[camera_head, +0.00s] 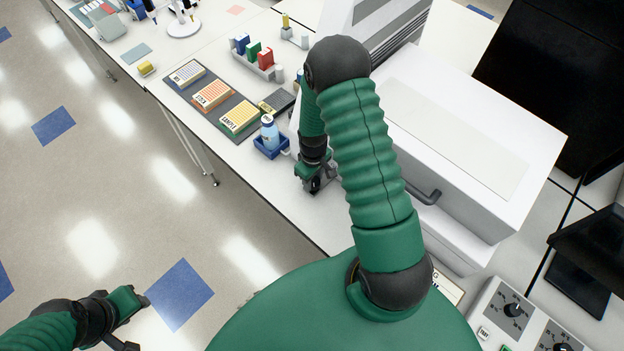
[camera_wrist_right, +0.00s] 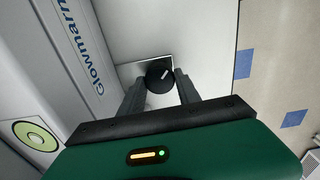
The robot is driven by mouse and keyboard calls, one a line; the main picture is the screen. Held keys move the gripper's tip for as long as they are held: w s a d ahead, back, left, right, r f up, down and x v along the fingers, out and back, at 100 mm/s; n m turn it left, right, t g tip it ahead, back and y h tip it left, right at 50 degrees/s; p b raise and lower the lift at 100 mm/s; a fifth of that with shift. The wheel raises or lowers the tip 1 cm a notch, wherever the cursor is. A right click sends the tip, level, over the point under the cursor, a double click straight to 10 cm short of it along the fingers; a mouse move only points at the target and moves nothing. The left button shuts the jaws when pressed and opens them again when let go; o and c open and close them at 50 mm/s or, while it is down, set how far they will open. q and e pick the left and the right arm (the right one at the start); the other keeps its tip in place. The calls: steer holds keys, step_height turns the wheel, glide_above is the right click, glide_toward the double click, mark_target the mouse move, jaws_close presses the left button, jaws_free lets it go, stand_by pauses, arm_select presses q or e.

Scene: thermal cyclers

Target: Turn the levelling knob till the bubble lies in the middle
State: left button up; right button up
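The levelling knob (camera_wrist_right: 160,74) is black and round with a white pointer line, on a pale plate in the right wrist view. My right gripper (camera_wrist_right: 158,80) is open, with one finger on each side of the knob; I cannot tell whether either finger touches it. The round green bubble level (camera_wrist_right: 36,135) shows at the lower left of that view, with pale rings; the bubble's exact place is too small to tell. In the head view my right gripper (camera_head: 316,184) is low beside the white machine and hides the knob. My left gripper (camera_head: 132,318) hangs over the floor at the lower left.
The large white machine (camera_head: 470,120) with a dark handle fills the right of the bench. A blue holder with a bottle (camera_head: 269,135), a dark mat with several boxes (camera_head: 212,98) and a rack (camera_head: 258,62) stand left of my right arm. The bench's front edge is close.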

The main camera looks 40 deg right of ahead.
steer(key=shift+s+d+f, duration=0.2)
steer(key=shift+d+f, duration=0.05)
jaws_close()
steer(key=shift+w+a, duration=0.1)
steer(key=shift+a, duration=0.2)
steer(key=shift+f+m+b, duration=0.1)
steer(key=shift+m+b, duration=0.35)
steer(key=shift+m, duration=1.15)
steer(key=shift+d, duration=0.15)
steer(key=o, duration=0.9)
jaws_free()
arm_select(q)
steer(key=shift+d+f, duration=0.3)
steer(key=shift+f, duration=0.25)
arm_select(e)
steer(key=shift+o, duration=0.3)
steer(key=shift+r, duration=0.25)
